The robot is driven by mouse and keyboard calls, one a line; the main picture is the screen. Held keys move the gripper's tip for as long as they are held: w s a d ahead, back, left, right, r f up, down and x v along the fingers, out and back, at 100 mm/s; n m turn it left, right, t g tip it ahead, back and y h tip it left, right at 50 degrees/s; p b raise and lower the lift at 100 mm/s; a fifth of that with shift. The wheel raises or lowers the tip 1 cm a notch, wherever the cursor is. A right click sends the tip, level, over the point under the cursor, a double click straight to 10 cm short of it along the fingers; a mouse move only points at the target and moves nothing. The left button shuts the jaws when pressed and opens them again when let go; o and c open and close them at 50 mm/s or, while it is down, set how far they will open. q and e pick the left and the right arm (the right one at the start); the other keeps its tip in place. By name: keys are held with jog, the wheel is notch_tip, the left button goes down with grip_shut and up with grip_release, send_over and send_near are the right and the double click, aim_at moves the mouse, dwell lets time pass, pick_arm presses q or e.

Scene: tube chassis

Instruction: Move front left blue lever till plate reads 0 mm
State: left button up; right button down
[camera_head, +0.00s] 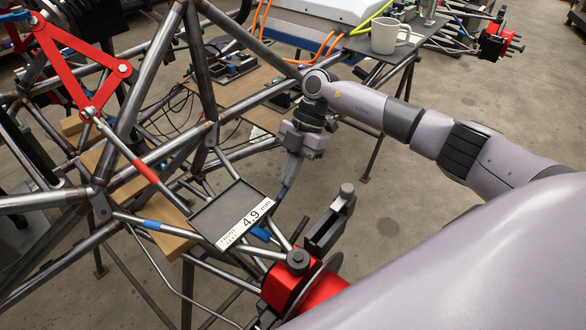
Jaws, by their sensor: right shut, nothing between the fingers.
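A dark flat plate (218,211) with a white label strip reading 4.9 mm sits on the front tubes of the chassis (130,110). A short blue part (262,233) shows just past the plate's right edge, partly hidden. A blue band (152,224) wraps a tube left of the plate. I cannot tell which of these belongs to the blue lever. My right gripper (284,188) is shut and points down, just above and right of the plate; its narrow tip looks bluish. Whether it touches anything is unclear. My left gripper is not in view.
A red hub (290,285) with a dark disc and black upright bracket stands just below the plate. A red triangular arm (85,65) and steel tubes fill the left. A mug (389,36) stands on a table at the back. Open floor lies right of the chassis.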

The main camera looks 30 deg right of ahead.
jog(key=shift+w+d+f+g+y+b, duration=0.2)
jog(key=shift+f+y+b, duration=0.1)
jog(key=shift+f, duration=0.15)
jog(key=shift+w+d+f+g+y+b, duration=0.1)
jog(key=shift+d+f+y+b, duration=0.15)
jog(key=shift+f, duration=0.2)
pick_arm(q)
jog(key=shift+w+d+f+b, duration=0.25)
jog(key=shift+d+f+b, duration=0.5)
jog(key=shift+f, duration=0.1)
pick_arm(e)
jog(key=shift+w+d+f, duration=0.15)
jog(key=shift+d+f, duration=0.15)
jog(key=shift+f, duration=0.45)
jog(key=shift+w+d+f, duration=0.15)
jog(key=shift+d+f, duration=0.1)
jog(key=shift+f, duration=0.5)
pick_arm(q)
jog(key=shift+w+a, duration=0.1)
pick_arm(e)
jog(key=shift+r, duration=0.1)
jog(key=v, duration=0.7)
jog(key=shift+s+d, duration=0.1)
